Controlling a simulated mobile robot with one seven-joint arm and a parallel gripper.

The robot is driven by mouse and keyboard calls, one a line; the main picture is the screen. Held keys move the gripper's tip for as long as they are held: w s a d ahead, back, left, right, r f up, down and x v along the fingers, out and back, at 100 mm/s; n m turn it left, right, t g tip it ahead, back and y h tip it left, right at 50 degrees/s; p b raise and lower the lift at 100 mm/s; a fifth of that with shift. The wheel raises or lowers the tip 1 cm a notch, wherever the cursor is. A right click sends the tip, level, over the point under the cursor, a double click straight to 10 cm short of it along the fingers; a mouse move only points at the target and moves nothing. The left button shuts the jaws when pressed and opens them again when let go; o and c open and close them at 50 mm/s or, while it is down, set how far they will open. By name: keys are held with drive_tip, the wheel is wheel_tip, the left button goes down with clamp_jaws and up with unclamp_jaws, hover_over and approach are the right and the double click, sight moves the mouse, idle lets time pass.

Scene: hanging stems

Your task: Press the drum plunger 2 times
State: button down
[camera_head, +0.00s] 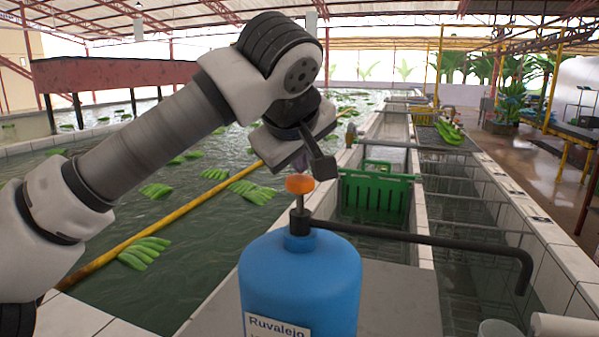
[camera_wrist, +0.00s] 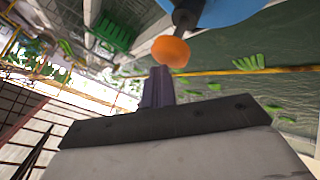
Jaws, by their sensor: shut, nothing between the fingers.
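The blue drum (camera_head: 300,278) stands upright at the front middle in the head view, with a white label reading "Ruvalejo". A dark plunger stem (camera_head: 300,200) rises from its top and carries an orange knob (camera_head: 300,184). The knob stands clear above the dark collar. In the wrist view the orange knob (camera_wrist: 171,51) and part of the blue drum (camera_wrist: 232,10) show at the top. My gripper (camera_head: 301,166) is shut and empty, just above the knob. Its purple fingers (camera_wrist: 160,72) point toward the knob; I cannot tell whether they touch it.
A black spout pipe (camera_head: 430,239) runs right from the drum's collar and bends down. A green crate (camera_head: 375,192) sits in the tank behind. Water with green banana bunches (camera_head: 145,252) and a yellow pole (camera_head: 165,232) lie left.

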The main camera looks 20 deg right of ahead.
sight(300, 179)
drive_tip(key=shift+f+b, duration=0.65)
drive_tip(key=shift+f, duration=0.4)
idle(0.8)
drive_tip(key=shift+r, duration=0.15)
drive_tip(key=shift+r+p, duration=1.25)
drive_tip(key=shift+r, duration=0.15)
wheel_tip(300, 179, up, 6)
drive_tip(key=p, duration=0.5)
idle(1.9)
